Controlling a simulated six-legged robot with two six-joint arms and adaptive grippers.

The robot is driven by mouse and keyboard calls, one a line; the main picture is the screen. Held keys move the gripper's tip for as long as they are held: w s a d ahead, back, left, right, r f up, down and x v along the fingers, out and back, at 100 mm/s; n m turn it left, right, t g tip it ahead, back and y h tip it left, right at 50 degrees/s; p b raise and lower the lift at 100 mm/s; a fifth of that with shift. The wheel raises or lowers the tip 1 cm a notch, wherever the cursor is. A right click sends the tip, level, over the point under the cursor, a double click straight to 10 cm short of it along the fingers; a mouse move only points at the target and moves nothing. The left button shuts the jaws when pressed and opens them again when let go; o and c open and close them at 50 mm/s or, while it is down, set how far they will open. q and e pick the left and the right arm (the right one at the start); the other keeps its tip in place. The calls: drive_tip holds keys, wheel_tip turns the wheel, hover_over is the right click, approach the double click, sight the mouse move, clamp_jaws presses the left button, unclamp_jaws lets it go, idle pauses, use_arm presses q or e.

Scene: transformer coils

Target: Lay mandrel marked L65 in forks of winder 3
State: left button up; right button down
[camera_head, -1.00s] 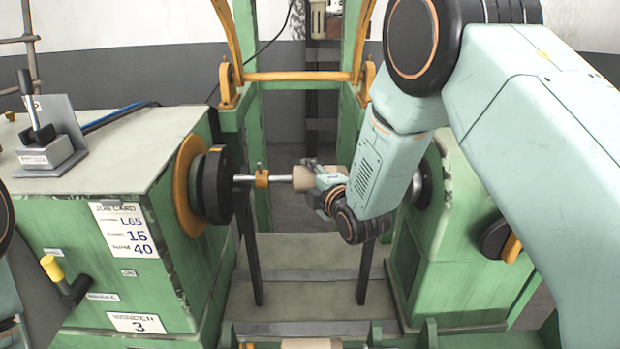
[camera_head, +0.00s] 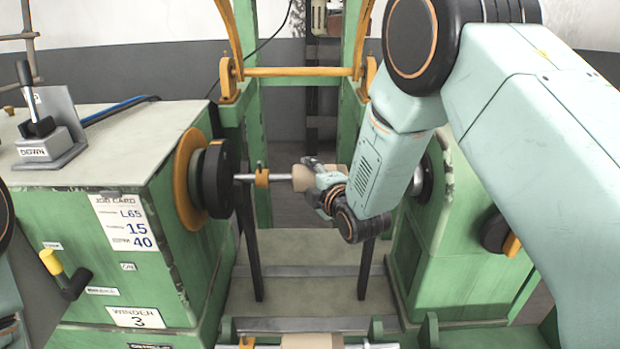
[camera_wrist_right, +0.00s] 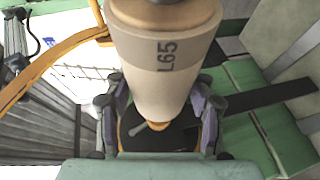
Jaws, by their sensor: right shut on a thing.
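The mandrel, a tan cylinder (camera_head: 303,177) on a steel shaft with an orange collar (camera_head: 262,177), is level between the two sides of winder 3. The wrist view shows L65 printed on its tan body (camera_wrist_right: 165,50). My right gripper (camera_head: 328,190) is shut on the mandrel's tan body. Winder 3's left side has a black chuck (camera_head: 217,178) with an orange disc. A dark fork post (camera_head: 252,240) stands under the shaft's left end; another (camera_head: 366,270) stands at right below my wrist. I cannot tell whether the shaft touches the forks. The mandrel's right end is hidden. My left gripper is out of view.
The job card (camera_head: 128,222) reads L65, 15, 40. A lever box (camera_head: 45,145) marked DOWN stands on the left cabinet. An orange crossbar (camera_head: 300,72) spans behind. Another tan cylinder (camera_head: 312,341) lies at the bottom edge. The right-hand green housing (camera_head: 440,270) is close to my arm.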

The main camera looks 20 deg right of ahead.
drive_tip(key=shift+w, duration=0.1)
drive_tip(key=c, duration=0.8)
unclamp_jaws()
drive_tip(key=o, duration=0.4)
drive_tip(key=shift+f, duration=0.2)
drive_tip(key=v, duration=1.2)
